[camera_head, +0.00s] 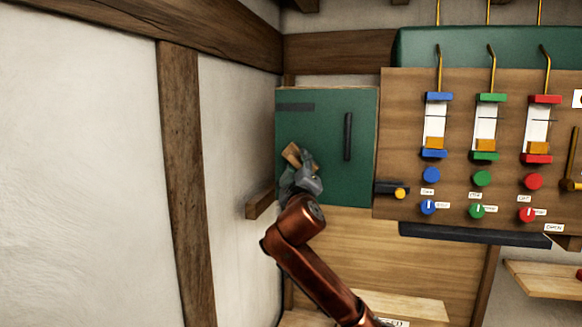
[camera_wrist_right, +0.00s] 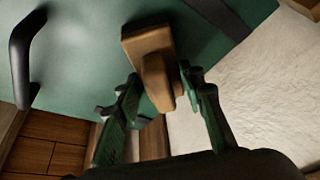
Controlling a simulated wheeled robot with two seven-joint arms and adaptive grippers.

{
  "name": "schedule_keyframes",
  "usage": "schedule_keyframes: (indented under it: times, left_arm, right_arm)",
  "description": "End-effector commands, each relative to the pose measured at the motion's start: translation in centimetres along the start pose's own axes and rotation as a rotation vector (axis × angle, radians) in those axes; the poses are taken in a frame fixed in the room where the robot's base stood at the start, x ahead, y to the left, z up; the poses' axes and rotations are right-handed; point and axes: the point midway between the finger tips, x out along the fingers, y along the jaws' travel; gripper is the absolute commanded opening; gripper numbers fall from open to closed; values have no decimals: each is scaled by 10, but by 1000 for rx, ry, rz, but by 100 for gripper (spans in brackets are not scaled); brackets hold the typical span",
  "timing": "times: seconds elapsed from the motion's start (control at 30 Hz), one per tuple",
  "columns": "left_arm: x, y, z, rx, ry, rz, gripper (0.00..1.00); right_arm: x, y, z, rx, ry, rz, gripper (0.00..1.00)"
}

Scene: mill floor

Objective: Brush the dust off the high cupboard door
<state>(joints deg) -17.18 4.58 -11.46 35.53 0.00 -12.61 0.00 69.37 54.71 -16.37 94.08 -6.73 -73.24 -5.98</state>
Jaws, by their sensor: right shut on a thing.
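The green cupboard door (camera_head: 325,180) is shut, with a dark vertical handle (camera_head: 348,136) on its right half. The handle also shows in the right wrist view (camera_wrist_right: 22,58). A dark grey strip (camera_head: 295,107) lies across the door's upper left; I cannot tell whether it is dust. My right gripper (camera_head: 301,168) is in front of the door's lower left, shut on a brown wooden brush (camera_head: 291,155). In the right wrist view the brush (camera_wrist_right: 150,45) sticks out between the fingers towards the door. I cannot tell whether it touches the door. My left gripper is out of view.
A wooden panel (camera_head: 400,130) with coloured sliders and knobs stands right of the door. A black fitting with a yellow knob (camera_head: 400,193) juts out near the door's lower right. A wooden ledge (camera_head: 260,203) projects at lower left, beside the white wall (camera_head: 230,140).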

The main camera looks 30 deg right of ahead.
Motion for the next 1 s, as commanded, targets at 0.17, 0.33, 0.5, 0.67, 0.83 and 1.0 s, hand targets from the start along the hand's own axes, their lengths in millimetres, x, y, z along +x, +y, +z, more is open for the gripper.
schedule_keyframes:
  times: [0.17, 0.33, 0.5, 0.67, 0.83, 1.0]
  left_arm:
    - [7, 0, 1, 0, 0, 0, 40]
    - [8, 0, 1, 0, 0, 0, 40]
    - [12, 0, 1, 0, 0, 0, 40]
    - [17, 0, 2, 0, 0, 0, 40]
    - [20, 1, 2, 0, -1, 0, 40]
    - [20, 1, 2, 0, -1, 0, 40]
  right_arm:
    - [-5, 10, 11, 1, -1, 2, 16]
    - [-6, 13, 14, 0, -1, 1, 16]
    - [-9, 20, 21, 2, -1, 2, 16]
    - [-12, 28, 31, 1, -1, 2, 16]
    - [-15, 35, 37, 0, -1, 1, 16]
    - [-15, 36, 37, 0, 0, 1, 16]
